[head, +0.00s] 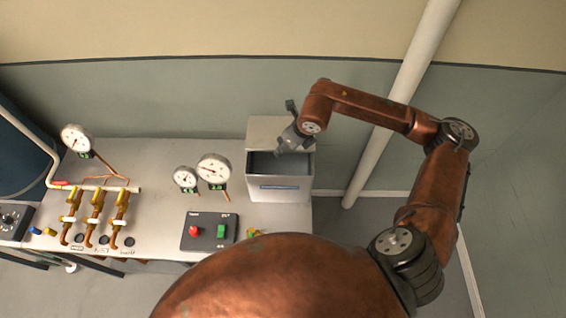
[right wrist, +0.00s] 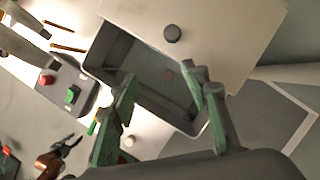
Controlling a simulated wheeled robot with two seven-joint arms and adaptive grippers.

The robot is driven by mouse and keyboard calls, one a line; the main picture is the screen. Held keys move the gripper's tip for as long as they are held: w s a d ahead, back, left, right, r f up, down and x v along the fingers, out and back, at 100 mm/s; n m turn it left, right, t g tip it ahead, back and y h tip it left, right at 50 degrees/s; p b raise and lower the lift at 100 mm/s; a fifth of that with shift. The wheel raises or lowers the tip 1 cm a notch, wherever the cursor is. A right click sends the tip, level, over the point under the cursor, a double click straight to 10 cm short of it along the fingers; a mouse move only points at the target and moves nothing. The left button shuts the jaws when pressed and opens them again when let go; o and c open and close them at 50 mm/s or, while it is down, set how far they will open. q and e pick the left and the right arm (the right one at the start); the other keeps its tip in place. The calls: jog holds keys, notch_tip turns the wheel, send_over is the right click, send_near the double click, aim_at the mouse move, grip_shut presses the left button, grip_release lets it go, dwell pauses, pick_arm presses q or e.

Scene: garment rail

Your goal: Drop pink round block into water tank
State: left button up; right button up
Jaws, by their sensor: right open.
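The water tank (head: 279,188) is an open grey box at the right end of the bench. My right gripper (head: 286,147) is over its opening, with the fingers pointing down. In the right wrist view the green fingers of my right gripper (right wrist: 163,82) are apart, with nothing held between them.
A control box (head: 208,231) with red and green buttons stands left of the tank. Small coloured pieces (head: 252,232) lie near the bench's front edge. Gauges (head: 214,168) and brass valves (head: 95,205) stand further left. A white pipe (head: 400,100) rises behind, on the right.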

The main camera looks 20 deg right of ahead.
jog(key=v, duration=1.1)
jog(key=shift+r, duration=0.3)
jog(key=shift+d, duration=0.1)
jog(key=shift+s+f, duration=0.1)
